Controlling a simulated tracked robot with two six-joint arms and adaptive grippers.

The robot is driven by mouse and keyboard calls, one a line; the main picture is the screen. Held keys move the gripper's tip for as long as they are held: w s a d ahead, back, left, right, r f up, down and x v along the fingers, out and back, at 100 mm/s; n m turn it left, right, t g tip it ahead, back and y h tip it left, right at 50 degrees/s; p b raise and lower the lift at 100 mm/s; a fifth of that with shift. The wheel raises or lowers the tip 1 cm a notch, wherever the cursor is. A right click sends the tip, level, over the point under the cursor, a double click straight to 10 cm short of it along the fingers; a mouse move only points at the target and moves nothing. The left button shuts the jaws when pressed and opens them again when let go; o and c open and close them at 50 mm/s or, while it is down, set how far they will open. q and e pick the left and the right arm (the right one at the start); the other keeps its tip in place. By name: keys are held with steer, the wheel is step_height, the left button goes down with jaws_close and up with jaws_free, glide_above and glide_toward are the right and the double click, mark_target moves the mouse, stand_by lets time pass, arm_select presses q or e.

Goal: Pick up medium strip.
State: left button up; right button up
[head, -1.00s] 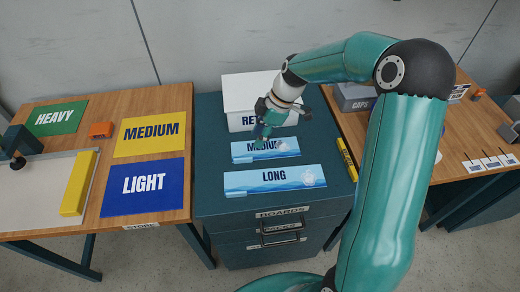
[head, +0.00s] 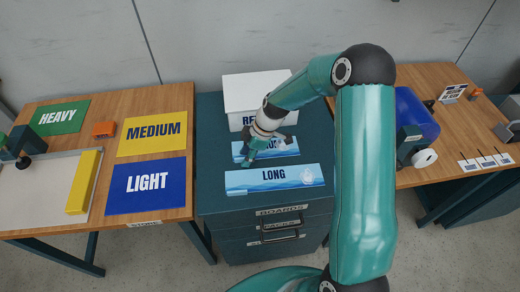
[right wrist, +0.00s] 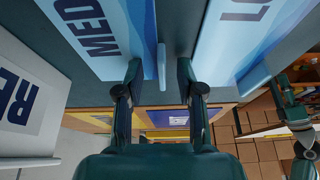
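The medium strip (head: 239,151) is a light-blue and white board labelled MEDIUM on the dark cabinet top, partly hidden behind my right gripper in the head view. It also shows in the right wrist view (right wrist: 88,22) at upper left. My right gripper (head: 249,161) is over its near edge, by the gap before the LONG strip (head: 273,178). In the right wrist view my right gripper (right wrist: 159,72) is open, with a narrow light-blue bar (right wrist: 161,66) between the fingertips. I cannot tell whether the fingers touch it.
A white box (head: 243,90) stands behind the medium strip. The left table holds HEAVY (head: 60,118), MEDIUM (head: 152,132) and LIGHT (head: 146,188) mats and an orange block (head: 104,129). A blue cylinder (head: 412,114) is on the right table.

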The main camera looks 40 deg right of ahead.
jaws_close()
steer(key=shift+r, duration=0.1)
stand_by(0.3)
